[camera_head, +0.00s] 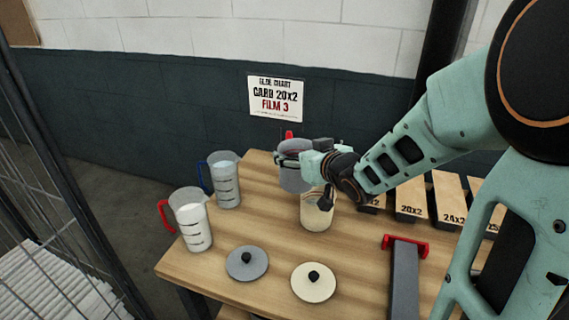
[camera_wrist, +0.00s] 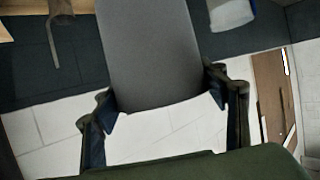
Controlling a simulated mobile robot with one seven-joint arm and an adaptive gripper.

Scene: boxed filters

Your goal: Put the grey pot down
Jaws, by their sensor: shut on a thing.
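The grey pot (camera_head: 292,178) is held in my gripper (camera_head: 306,160) near the back of the table, behind and left of the cream pot. It looks roughly upright, and I cannot tell whether its base touches the table. In the wrist view the grey pot (camera_wrist: 155,50) fills the space between the two fingers (camera_wrist: 163,98). The cream pot (camera_head: 317,214) stands on the table, partly hidden by my wrist. A grey lid (camera_head: 246,263) and a cream lid (camera_head: 313,283), each with a black knob, lie at the front of the table (camera_head: 212,266).
A red-handled jug (camera_head: 192,222) and a blue-handled jug (camera_head: 226,184) stand at the left. Labelled wooden boxes (camera_head: 410,195) and a grey bar with a red end (camera_head: 403,280) are at the right. A chart (camera_head: 276,98) hangs on the wall. Bare wood lies between jugs and pots.

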